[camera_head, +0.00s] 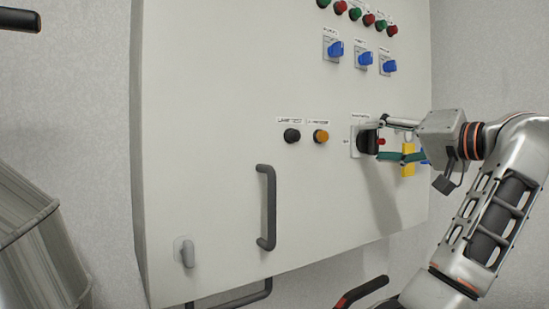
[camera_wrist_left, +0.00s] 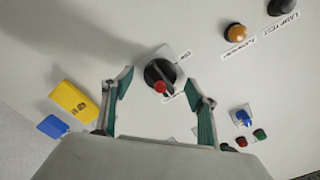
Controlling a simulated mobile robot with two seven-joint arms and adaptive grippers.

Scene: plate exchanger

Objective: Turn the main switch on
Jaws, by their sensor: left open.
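The main switch (camera_head: 368,141) is a black rotary knob on a pale plate on the front of the white cabinet. In the left wrist view the main switch (camera_wrist_left: 158,72) shows with a red tip at the lower end of its grip bar. My left gripper (camera_head: 388,139) is in front of it and open. In the left wrist view the left gripper (camera_wrist_left: 161,92) has its green-padded fingers spread to either side of the knob, with gaps on both sides. Whether the fingertips touch the panel cannot be told. My right gripper is not in view.
The cabinet (camera_head: 215,110) carries a black button (camera_head: 291,135), an orange button (camera_head: 321,136), blue selector switches (camera_head: 365,58) and red and green lamps above. A yellow tag-like piece (camera_wrist_left: 73,101) is beside the switch. A dark handle (camera_head: 268,205) sticks out lower left.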

